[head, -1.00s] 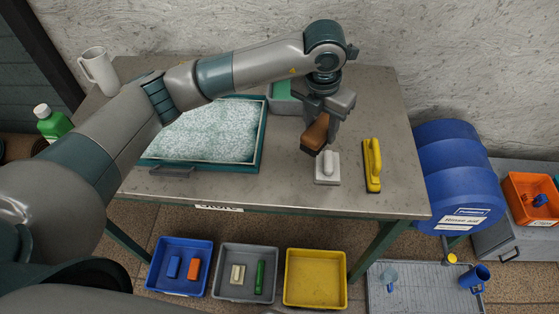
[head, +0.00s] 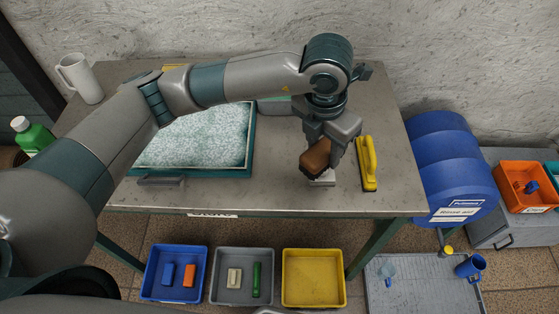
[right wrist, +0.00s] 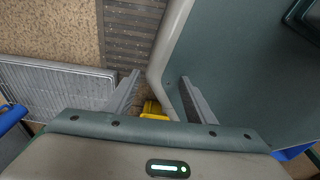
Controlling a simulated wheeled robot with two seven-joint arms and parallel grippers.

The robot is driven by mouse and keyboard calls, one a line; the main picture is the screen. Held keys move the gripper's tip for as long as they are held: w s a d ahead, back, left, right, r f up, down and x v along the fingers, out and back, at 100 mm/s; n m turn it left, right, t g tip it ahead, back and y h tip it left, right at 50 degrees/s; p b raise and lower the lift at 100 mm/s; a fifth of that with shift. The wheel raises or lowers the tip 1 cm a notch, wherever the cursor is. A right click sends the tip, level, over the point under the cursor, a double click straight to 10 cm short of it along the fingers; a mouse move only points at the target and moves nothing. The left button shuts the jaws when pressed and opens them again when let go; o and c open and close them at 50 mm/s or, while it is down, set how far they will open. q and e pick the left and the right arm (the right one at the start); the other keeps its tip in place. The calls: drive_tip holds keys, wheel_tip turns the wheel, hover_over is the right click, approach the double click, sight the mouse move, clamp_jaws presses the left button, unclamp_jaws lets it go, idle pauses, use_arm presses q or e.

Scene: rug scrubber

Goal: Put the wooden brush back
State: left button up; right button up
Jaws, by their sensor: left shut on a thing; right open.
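The wooden brush (head: 315,156) is brown and held in my left gripper (head: 327,146), which is shut on it over the right part of the table. A yellow brush (head: 368,165) lies just to the right. My right gripper (right wrist: 161,78) is open and empty in the right wrist view, well below the table top.
A teal tray (head: 250,160) with a speckled rug is on the table, beside a white mug (head: 80,80). Blue (head: 150,285), grey (head: 243,298) and yellow (head: 313,298) bins stand on the floor in front. A blue drum (head: 450,165) is at the right.

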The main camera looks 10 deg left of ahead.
use_arm(q)
drive_tip(key=a+f+p, duration=0.1)
drive_tip(key=a+f, duration=0.1)
drive_tip(key=a, duration=0.1)
drive_tip(key=w+a+f+p, duration=0.1)
drive_tip(key=a, duration=0.2)
drive_tip(key=w+a+f+p, duration=0.1)
drive_tip(key=a+f+p, duration=0.1)
drive_tip(key=a, duration=0.1)
drive_tip(key=shift+w+a+f, duration=0.2)
drive_tip(key=shift+a+f, duration=0.1)
drive_tip(key=shift+a, duration=0.05)
drive_tip(key=shift+w+a+f, duration=0.1)
drive_tip(key=shift+a+f, duration=0.25)
use_arm(e)
drive_tip(key=shift+g, duration=0.3)
drive_tip(key=r, duration=0.1)
drive_tip(key=s+r, duration=0.2)
drive_tip(key=r, duration=0.1)
drive_tip(key=shift+d, duration=0.15)
drive_tip(key=shift+r, duration=0.1)
use_arm(q)
wheel_tip(320, 180, down, 3)
drive_tip(key=shift+f+p, duration=0.2)
drive_tip(key=shift+p, duration=0.9)
drive_tip(key=shift+f, duration=0.25)
use_arm(e)
drive_tip(key=shift+d+r, duration=0.1)
drive_tip(key=shift+r, duration=0.85)
